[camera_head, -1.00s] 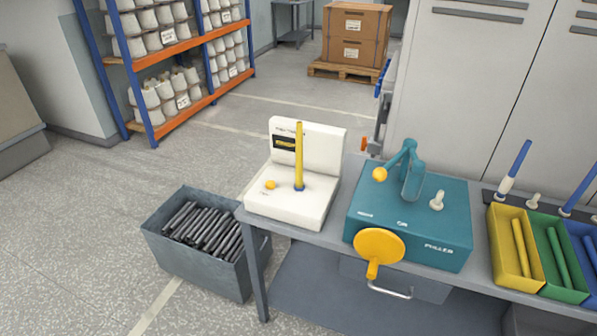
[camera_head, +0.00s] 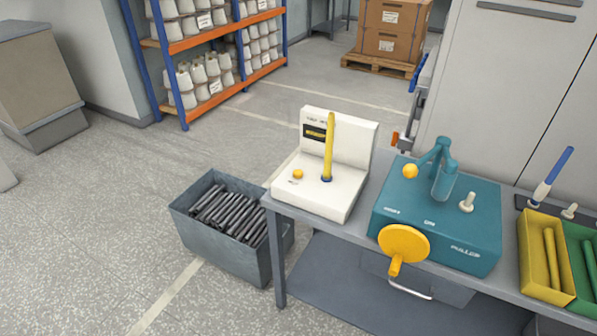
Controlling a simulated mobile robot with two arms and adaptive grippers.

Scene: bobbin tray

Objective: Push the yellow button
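The small yellow button (camera_head: 298,174) sits on the left side of the white machine's base (camera_head: 318,198). A yellow upright rod (camera_head: 329,147) with a blue foot stands on the same base, right of the button. The machine's white back panel bears a dark label. A yellow ball (camera_head: 410,171) is on the teal machine (camera_head: 437,223) to the right, which also has a large yellow disc with a handle (camera_head: 404,244) on its front. Neither of my grippers shows in the head view.
The grey workbench (camera_head: 512,232) carries both machines and the yellow tray (camera_head: 536,281) and green tray on the right. A grey bin of dark rods (camera_head: 196,240) stands on the floor left of the bench. Open floor lies farther left.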

